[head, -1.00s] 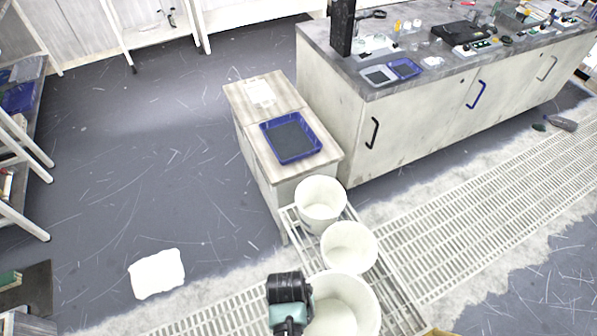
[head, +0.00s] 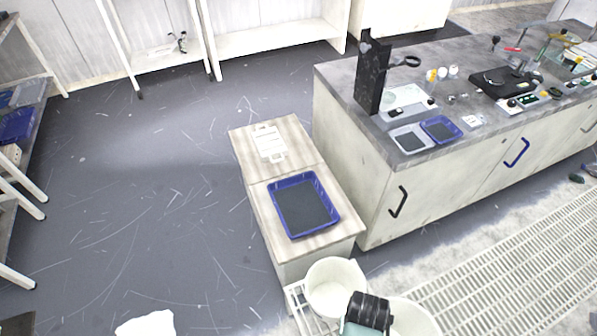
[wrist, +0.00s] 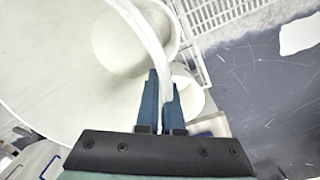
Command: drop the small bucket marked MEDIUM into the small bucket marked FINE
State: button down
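My gripper (head: 368,312) is at the bottom of the head view, beside a white bucket (head: 415,318) that the lower edge cuts off. In the wrist view the two blue fingers (wrist: 160,98) stand close together, with a pale bucket rim (wrist: 152,38) between them. The bucket's pale inside (wrist: 45,65) fills the left of that view. Another white bucket (head: 335,290) stands upright and open left of my gripper, at the cabinet's front. A white bucket (wrist: 193,97) also shows right of the fingers. No MEDIUM or FINE mark is legible.
A low cabinet (head: 260,225) carries a blue tray (head: 276,208) with a dark bottom. A long bench (head: 375,165) with a black column (head: 371,75) and small trays stands to the right. A slatted rack (head: 298,305) shows below the cabinet. Grey floor lies open at left.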

notch_tip(320, 180, down, 5)
jog(key=b, duration=0.5)
jog(key=shift+f, duration=0.2)
jog(key=c, duration=1)
grip_release()
jog(key=r, duration=0.4)
jog(key=r+p, duration=0.1)
jog(key=r, duration=0.3)
jog(key=a+r+p, duration=0.1)
jog(key=r, duration=0.4)
jog(key=shift+a, duration=0.1)
